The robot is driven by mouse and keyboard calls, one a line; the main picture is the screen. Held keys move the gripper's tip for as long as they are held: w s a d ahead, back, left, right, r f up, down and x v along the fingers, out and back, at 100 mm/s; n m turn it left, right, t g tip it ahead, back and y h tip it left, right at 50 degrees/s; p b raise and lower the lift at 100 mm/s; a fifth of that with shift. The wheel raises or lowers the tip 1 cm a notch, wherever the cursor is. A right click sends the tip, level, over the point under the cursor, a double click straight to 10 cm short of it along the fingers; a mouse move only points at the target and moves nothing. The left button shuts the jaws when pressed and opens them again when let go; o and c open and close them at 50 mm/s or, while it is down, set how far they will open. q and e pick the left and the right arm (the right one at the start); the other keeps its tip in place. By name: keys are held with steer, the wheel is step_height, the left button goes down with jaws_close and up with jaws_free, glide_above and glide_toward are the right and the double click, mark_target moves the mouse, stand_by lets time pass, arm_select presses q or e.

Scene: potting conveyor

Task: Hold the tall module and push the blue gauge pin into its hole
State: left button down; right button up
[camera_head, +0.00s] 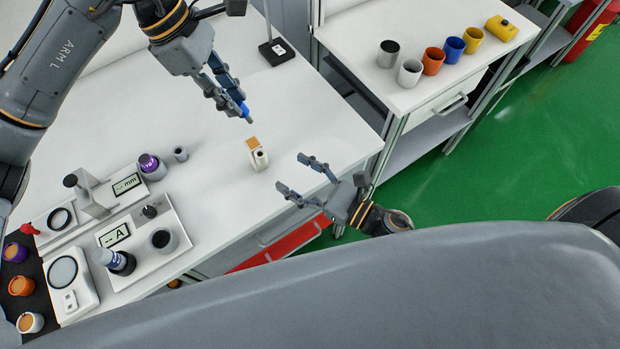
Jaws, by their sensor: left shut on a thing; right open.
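The tall module (258,158) stands upright on the white table; it is a small white block with an orange plate at its top and a dark round hole in its side. My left gripper (243,112) is shut on the blue gauge pin (246,109). It holds the pin above the table, up and slightly left of the module, apart from it. My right gripper (292,175) is open and empty, to the lower right of the module, near the table's right edge. Its fingers point left and do not touch the module.
Measuring devices with displays (126,184) (114,235) and several cups stand at the left of the table. A black stand (277,51) is at the back. Several coloured cups (433,61) sit on the second table at right. The table around the module is clear.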

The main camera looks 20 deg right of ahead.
mark_target(265, 156)
steer(key=x, duration=0.9)
steer(key=shift+d, duration=0.1)
steer(key=shift+c, duration=0.4)
jaws_close()
arm_select(q)
steer(key=d+f+y, duration=0.2)
steer(key=y, duration=0.1)
steer(key=shift+s+d+f+m+t, duration=0.1)
steer(key=shift+d+f+m+t, duration=0.1)
steer(key=shift+m+t, duration=0.15)
arm_select(e)
steer(key=shift+f, duration=0.1)
steer(key=shift+d, duration=0.1)
arm_select(q)
steer(key=shift+t+y, duration=0.35)
steer(key=shift+y, duration=0.05)
steer(key=shift+d+f, duration=0.15)
steer(key=shift+f, duration=2.95)
